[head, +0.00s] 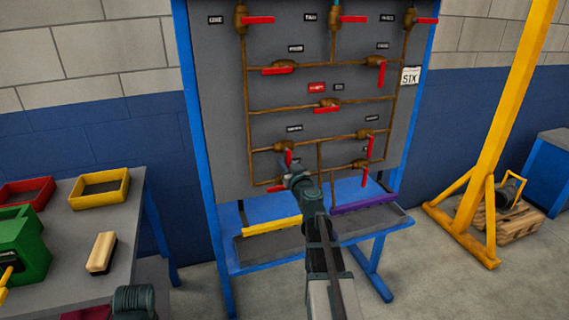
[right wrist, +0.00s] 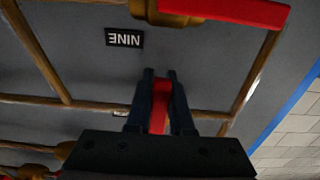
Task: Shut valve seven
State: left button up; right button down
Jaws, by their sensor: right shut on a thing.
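The grey panel (head: 290,95) carries brass pipes and several red-handled valves. My right gripper (head: 292,172) is at the lower left of the panel, shut on a red handle (right wrist: 159,110) that stands between its fingers in the right wrist view. That handle belongs to the brass valve (head: 284,146) on the lower left pipe. It points down, across the horizontal pipe. The label (head: 294,128) above this valve is too small to read, so I cannot tell if it is seven. My left gripper is not in view.
A label reading NINE (right wrist: 124,38) is upside down in the right wrist view, near another red handle (right wrist: 235,11). Below the panel are a yellow strip (head: 270,225), a purple strip (head: 362,203) and a tray. A workbench (head: 75,238) stands left, a yellow frame (head: 495,130) right.

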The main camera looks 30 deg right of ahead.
dwell(0.3)
jog(key=c, duration=0.8)
grip_release()
jog(key=shift+s, duration=0.1)
